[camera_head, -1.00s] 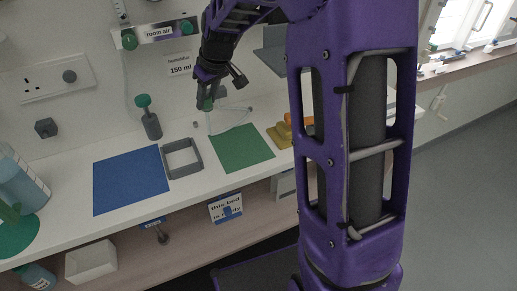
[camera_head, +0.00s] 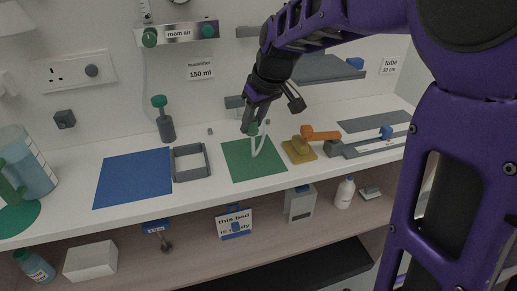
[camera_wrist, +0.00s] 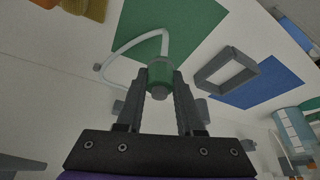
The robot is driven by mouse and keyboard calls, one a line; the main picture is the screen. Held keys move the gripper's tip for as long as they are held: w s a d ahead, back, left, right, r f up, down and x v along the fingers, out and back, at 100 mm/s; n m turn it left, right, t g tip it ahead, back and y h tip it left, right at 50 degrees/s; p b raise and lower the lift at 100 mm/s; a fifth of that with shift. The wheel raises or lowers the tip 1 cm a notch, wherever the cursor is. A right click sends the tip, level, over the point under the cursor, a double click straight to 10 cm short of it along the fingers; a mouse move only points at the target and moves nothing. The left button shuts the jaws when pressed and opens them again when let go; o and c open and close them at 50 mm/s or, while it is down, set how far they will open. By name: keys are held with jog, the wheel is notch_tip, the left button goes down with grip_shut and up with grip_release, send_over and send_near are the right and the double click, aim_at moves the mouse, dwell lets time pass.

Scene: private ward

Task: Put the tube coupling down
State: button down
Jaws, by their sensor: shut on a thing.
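The tube coupling (camera_wrist: 159,73) is a small green cylinder with a grey end, held between the fingertips of my gripper (camera_wrist: 162,82) in the wrist view. A pale, thin, looping tube (camera_wrist: 117,50) runs from it. In the head view my gripper (camera_head: 251,126) points down near the back edge of the green mat (camera_head: 246,168), with the coupling (camera_head: 253,130) small at its tips. The tube (camera_head: 261,143) hangs in front, over the mat. I cannot tell whether the coupling touches the surface.
A grey open frame (camera_head: 191,174) and a blue mat (camera_head: 134,179) lie left of the green mat. A green-topped grey bottle (camera_head: 166,126) stands behind. The green mat is otherwise clear.

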aim_at(250, 154)
notch_tip(250, 154, down, 7)
jog(key=shift+f+b, duration=0.15)
jog(key=shift+b, duration=0.45)
jog(key=shift+f, duration=0.2)
jog(key=c, duration=0.5)
grip_release()
jog(key=shift+c, duration=0.2)
jog(key=shift+r, duration=0.3)
jog(key=p+v, duration=0.2)
jog(key=v, duration=0.9)
jog(key=shift+s+r, duration=0.2)
jog(key=shift+r, duration=0.15)
